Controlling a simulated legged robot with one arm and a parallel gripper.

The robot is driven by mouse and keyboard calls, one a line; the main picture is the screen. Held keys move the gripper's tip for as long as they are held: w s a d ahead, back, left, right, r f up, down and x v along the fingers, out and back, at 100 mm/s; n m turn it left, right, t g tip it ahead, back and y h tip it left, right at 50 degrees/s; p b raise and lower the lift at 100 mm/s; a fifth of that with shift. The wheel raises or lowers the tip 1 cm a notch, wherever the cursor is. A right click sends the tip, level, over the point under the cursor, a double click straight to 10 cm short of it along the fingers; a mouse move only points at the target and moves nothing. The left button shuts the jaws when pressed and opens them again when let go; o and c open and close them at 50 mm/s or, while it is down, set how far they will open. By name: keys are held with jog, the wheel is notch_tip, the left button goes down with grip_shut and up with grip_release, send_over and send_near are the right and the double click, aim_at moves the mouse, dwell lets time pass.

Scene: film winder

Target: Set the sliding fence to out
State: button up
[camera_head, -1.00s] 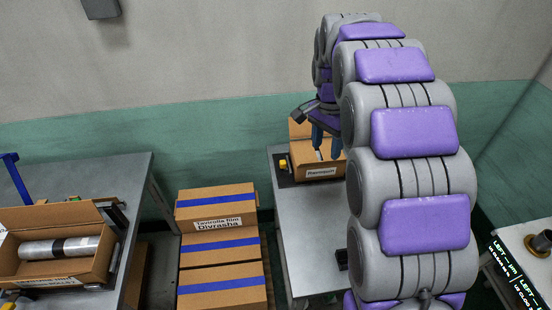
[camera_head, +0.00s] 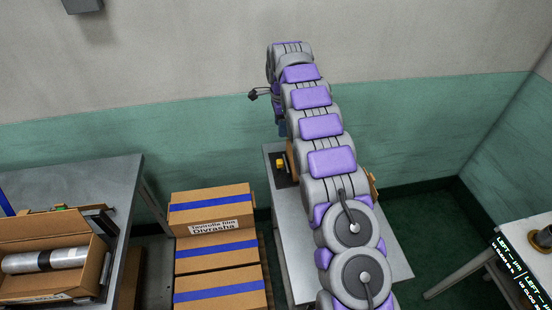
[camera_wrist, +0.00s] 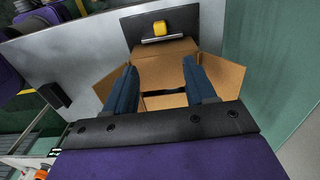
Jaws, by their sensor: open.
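I cannot tell for sure which part is the sliding fence. In the head view the yellow block (camera_head: 281,163) shows just left of my arm. My gripper (camera_wrist: 159,68) is open, its two blue fingers apart over an open cardboard box (camera_wrist: 168,72). The box stands right beside the bar. Nothing is between the fingertips except the view of the box. In the head view my arm hides most of the box.
The box stands on a grey metal table (camera_head: 299,252). Stacked cartons with blue tape (camera_head: 218,247) stand left of it. A table at far left holds an open box (camera_head: 98,268) with a film roll (camera_head: 45,260). A white table with a display (camera_head: 521,265) is at right.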

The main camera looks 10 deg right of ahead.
aim_at(280, 161)
notch_tip(280, 161, down, 18)
jog(key=b, duration=0.4)
jog(key=shift+r, duration=0.15)
jog(key=shift+c, duration=0.4)
grip_shut()
jog(key=shift+w, duration=0.1)
